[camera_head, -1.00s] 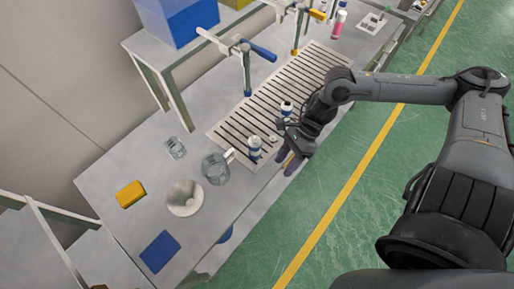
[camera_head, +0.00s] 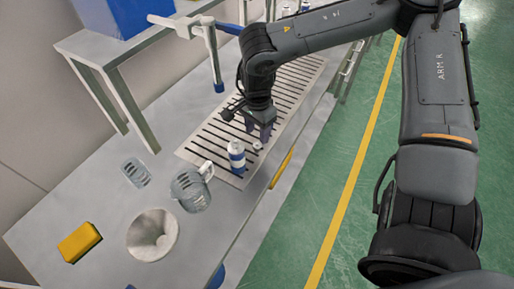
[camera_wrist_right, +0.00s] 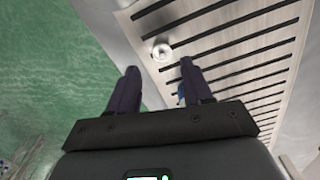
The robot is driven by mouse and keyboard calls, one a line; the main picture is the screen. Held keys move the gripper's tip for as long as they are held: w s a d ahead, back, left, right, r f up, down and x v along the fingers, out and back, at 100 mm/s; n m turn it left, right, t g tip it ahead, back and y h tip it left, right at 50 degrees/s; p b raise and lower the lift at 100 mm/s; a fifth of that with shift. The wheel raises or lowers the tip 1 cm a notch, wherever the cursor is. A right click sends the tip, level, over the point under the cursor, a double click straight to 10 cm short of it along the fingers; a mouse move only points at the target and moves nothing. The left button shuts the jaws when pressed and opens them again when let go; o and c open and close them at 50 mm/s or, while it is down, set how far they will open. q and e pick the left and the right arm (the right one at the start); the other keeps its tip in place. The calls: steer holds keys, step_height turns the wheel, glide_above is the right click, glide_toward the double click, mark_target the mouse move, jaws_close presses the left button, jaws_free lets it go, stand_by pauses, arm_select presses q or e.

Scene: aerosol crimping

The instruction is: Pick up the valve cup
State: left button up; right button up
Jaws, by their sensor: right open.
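The valve cup (camera_head: 257,146) is a small pale round piece on the slatted plate, just right of a white-and-blue can. In the right wrist view the valve cup (camera_wrist_right: 161,52) lies just beyond the fingertips, between their lines. My right gripper (camera_head: 262,137) hangs above the plate just behind the cup, fingers pointing down. Its two dark fingers (camera_wrist_right: 157,68) are apart with nothing between them. The upright can (camera_head: 237,157) stands close beside the cup. My left gripper is in neither view.
The slatted plate (camera_head: 208,143) runs along the bench. A clamp stand (camera_head: 215,62) is behind. Green floor lies right of the bench edge.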

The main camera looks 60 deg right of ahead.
mark_target(257, 143)
steer(key=shift+w+d+f+b, duration=0.1)
steer(key=shift+f+b, duration=0.25)
steer(key=shift+f, duration=1.05)
steer(key=shift+d+f+b, duration=0.1)
steer(key=shift+f+b, duration=0.25)
steer(key=shift+f, duration=1)
steer(key=shift+c, duration=0.5)
jaws_close()
